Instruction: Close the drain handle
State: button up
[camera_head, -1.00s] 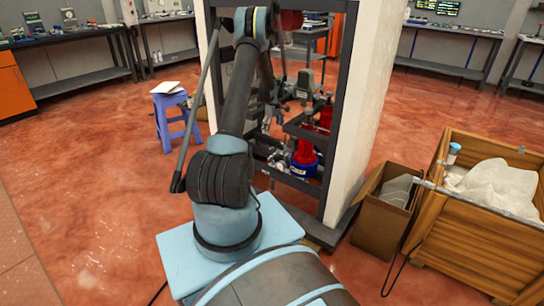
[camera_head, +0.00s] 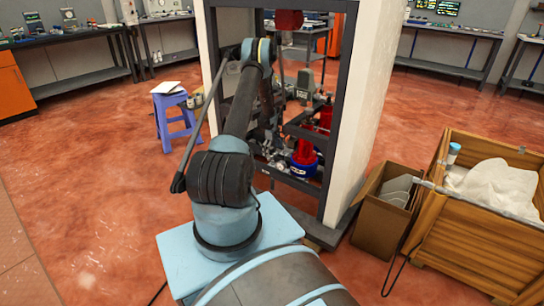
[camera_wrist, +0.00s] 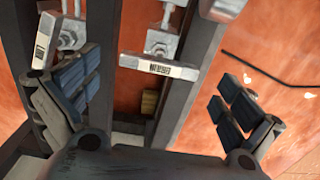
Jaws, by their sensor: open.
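In the wrist view, a pale metal bar handle (camera_wrist: 159,67) with a dark printed label is mounted on a bolt-like stem. It lies crosswise ahead of my gripper, between the two fingers in the picture. A second similar bar handle (camera_wrist: 45,42) stands at the upper left, close to the left finger. Which of them is the drain handle I cannot tell. My gripper (camera_wrist: 155,98) is open and empty, its dark padded fingers wide apart. In the head view, my arm reaches into the dispenser frame (camera_head: 340,100), and the gripper cannot be made out clearly.
Dark frame bars (camera_wrist: 190,75) run close to my fingers in the wrist view. Red and blue cylinders (camera_head: 304,160) stand inside the dispenser. A cardboard box (camera_head: 378,225) and a wooden crate (camera_head: 440,240) stand to the right, a purple stool (camera_head: 172,120) to the left.

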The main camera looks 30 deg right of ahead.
jog(key=shift+f, duration=1.15)
